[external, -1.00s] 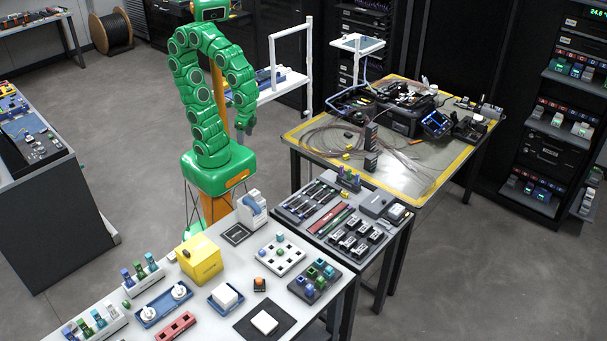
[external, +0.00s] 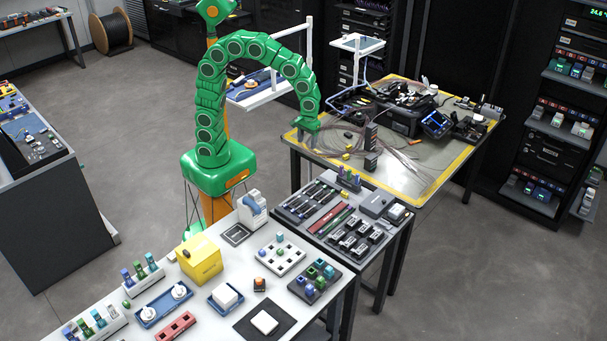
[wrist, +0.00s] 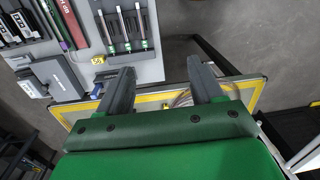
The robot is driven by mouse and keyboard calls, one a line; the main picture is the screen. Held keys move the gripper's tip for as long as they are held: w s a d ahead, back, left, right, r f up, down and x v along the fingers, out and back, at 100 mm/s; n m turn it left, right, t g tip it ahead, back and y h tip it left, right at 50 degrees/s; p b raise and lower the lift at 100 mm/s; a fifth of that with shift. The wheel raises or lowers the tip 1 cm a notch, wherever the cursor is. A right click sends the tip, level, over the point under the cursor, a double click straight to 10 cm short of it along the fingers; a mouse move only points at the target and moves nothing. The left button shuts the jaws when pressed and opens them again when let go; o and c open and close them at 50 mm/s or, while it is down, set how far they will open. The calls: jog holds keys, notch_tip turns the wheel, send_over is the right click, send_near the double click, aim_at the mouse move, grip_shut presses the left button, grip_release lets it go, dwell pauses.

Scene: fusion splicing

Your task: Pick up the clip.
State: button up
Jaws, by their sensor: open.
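My gripper (external: 306,136) hangs at the end of my arched green arm, over the left end of the yellow-edged table. In the wrist view my gripper (wrist: 161,70) shows two dark fingers wide apart with nothing between them. I cannot tell for sure which small part is the clip. Two small yellow pieces (external: 347,155) lie on the yellow-edged table near the black blocks, to the right of my gripper. In the wrist view one small yellow piece (wrist: 195,118) shows between the fingers, farther away, and another yellow piece (wrist: 98,60) sits at the grey tray's edge.
The yellow-edged table (external: 408,188) carries loose fibre loops (external: 335,140), upright black blocks (external: 371,138) and a black splicing machine (external: 402,118). A grey tool tray (external: 325,240) stands nearer the camera. A white frame (external: 308,65) rises behind my arm.

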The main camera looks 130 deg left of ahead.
jog(key=w+a+f+n, duration=0.1)
jog(key=a+f+n, duration=0.25)
jog(key=a, duration=0.45)
jog(key=w+a+f+n, duration=0.1)
jog(key=a+f+n, duration=0.25)
jog(key=a, duration=0.35)
jog(key=n, duration=0.8)
send_near(346, 157)
jog(key=shift+s+f+t, duration=0.15)
jog(key=shift+s+t, duration=0.05)
jog(key=shift+s, duration=0.25)
jog(key=shift+s+f+t, duration=0.2)
jog(key=shift+s, duration=0.3)
jog(key=shift+a+f, duration=0.15)
jog(key=shift+f, duration=0.05)
jog(key=shift+a+f, duration=0.2)
jog(key=shift+f, duration=3.5)
jog(key=shift+c, duration=0.5)
jog(key=c, duration=1)
